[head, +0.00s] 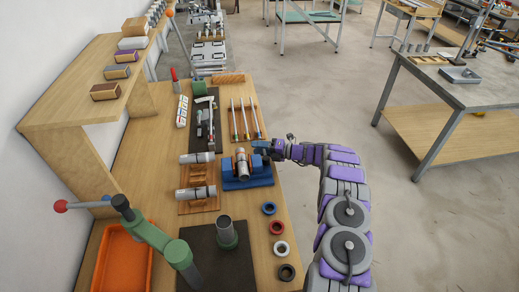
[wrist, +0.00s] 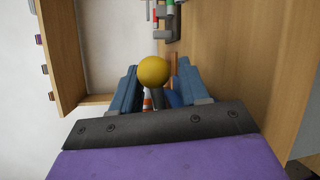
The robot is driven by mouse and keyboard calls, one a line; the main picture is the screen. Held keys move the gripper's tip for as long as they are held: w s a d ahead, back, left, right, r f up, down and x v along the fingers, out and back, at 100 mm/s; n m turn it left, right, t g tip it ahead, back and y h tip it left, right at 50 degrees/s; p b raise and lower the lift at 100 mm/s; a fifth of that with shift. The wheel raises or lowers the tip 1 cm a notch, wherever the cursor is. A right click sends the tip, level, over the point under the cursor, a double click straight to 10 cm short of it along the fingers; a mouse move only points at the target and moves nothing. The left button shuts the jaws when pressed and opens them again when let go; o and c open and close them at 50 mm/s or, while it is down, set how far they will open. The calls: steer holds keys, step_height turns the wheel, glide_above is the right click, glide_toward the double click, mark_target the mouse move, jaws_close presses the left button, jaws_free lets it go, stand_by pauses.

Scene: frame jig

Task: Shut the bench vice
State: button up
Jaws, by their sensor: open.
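The blue bench vice (head: 262,178) stands on the wooden bench in the head view, with a grey cylinder (head: 242,168) upright between its jaws. Whether the jaws touch the cylinder is too small to tell. My gripper (head: 260,146) is just behind the vice, reaching in from the right. In the wrist view my gripper (wrist: 158,72) is open, with blue fingers either side of a yellow ball knob (wrist: 153,71) on a dark stem. The knob seems to be on the vice's handle; I cannot make it out in the head view. Contact with the fingers is not clear.
Grey cylinders lie on a wooden rack (head: 198,207) left of the vice. Coloured rings (head: 277,227) lie along the bench's right edge. A green lever press (head: 150,236) and an orange tray (head: 118,262) are at the front left. A rack of rods (head: 247,125) stands behind.

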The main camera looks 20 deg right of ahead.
steer(key=shift+c, duration=0.3)
steer(key=shift+s, duration=0.1)
jaws_close()
steer(key=shift+r, duration=0.1)
